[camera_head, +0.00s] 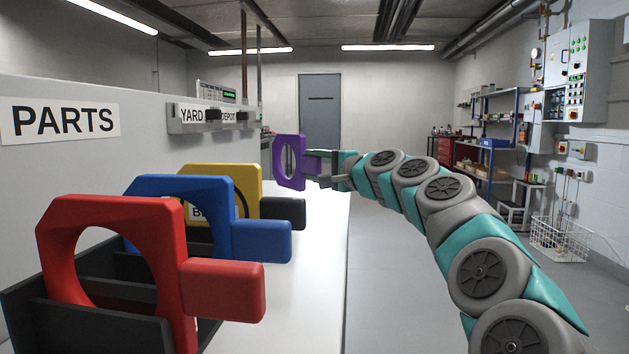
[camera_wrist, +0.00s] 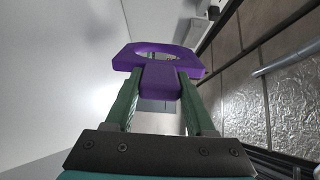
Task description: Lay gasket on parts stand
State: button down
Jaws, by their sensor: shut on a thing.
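A purple gasket (camera_head: 289,163), a squared plate with a round hole and a stub handle, is held upright in the air over the far part of the white table. My gripper (camera_head: 325,166) is shut on its handle. In the wrist view the purple gasket (camera_wrist: 158,58) sits between the green fingers of my gripper (camera_wrist: 158,88). The dark parts stand (camera_head: 130,330) is at the near left, below the PARTS sign (camera_head: 62,120). A red gasket (camera_head: 165,235) stands upright in its slot. The purple gasket is well apart from the stand.
A blue gasket (camera_head: 215,195) and a yellow one (camera_head: 245,178) stand behind the red. A black handle (camera_head: 285,213) sticks out beside them. A YARD DEPOT sign (camera_head: 212,117) is on the left wall. The white table top (camera_head: 310,270) is clear to their right.

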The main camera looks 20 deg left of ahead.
jog(key=shift+f+b, duration=0.4)
jog(key=shift+f, duration=1.35)
jog(key=shift+c, duration=1.3)
grip_release()
jog(key=shift+r, duration=0.2)
jog(key=v, duration=1.2)
